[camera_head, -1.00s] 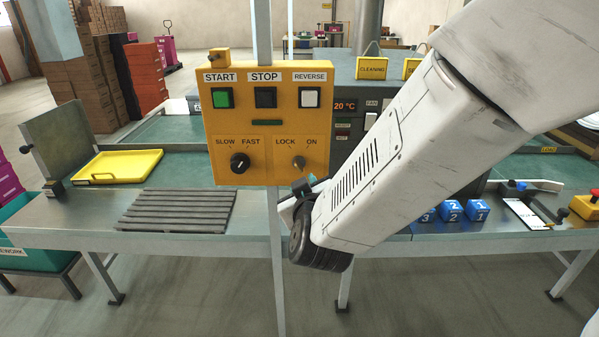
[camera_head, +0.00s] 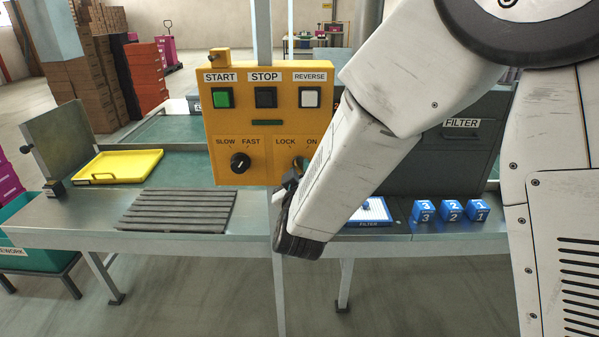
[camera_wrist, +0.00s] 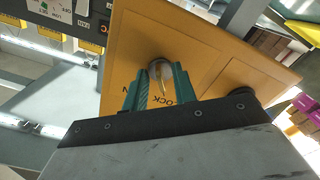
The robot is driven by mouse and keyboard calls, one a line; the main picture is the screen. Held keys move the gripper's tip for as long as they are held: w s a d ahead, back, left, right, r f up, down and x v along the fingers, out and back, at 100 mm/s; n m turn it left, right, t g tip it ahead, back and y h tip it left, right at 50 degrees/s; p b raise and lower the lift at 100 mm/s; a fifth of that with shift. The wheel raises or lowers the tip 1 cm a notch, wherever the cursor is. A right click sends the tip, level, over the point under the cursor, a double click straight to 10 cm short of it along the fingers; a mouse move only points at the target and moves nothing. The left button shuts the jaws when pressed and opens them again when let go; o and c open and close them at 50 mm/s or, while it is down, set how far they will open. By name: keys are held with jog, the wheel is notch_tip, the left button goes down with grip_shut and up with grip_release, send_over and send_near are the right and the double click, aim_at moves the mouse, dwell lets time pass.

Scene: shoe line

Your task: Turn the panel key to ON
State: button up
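The yellow control panel (camera_head: 225,125) stands upright on a post, with a LOCK/ON key at its lower right. In the wrist view the key (camera_wrist: 160,74) sits on the panel face (camera_wrist: 190,40), between the two teal fingers of my gripper (camera_wrist: 160,82). The fingers are spread on either side of it with a gap, and no firm contact shows. In the head view my arm covers most of the key and gripper. The LOCK label (camera_head: 286,141) and ON label (camera_head: 311,141) show above. I cannot tell the key's exact angle.
The SLOW/FAST knob (camera_head: 240,163) is left of the key. Above are the green START button (camera_head: 222,98), black STOP button (camera_head: 265,97) and white REVERSE button (camera_head: 310,97). Blue numbered blocks (camera_head: 451,210) and a yellow tray (camera_head: 118,166) lie on the benches.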

grip_shut()
jog(key=shift+m, duration=0.3)
jog(key=m, duration=1.3)
jog(key=shift+a, duration=0.25)
jog(key=shift+m, duration=0.3)
grip_release()
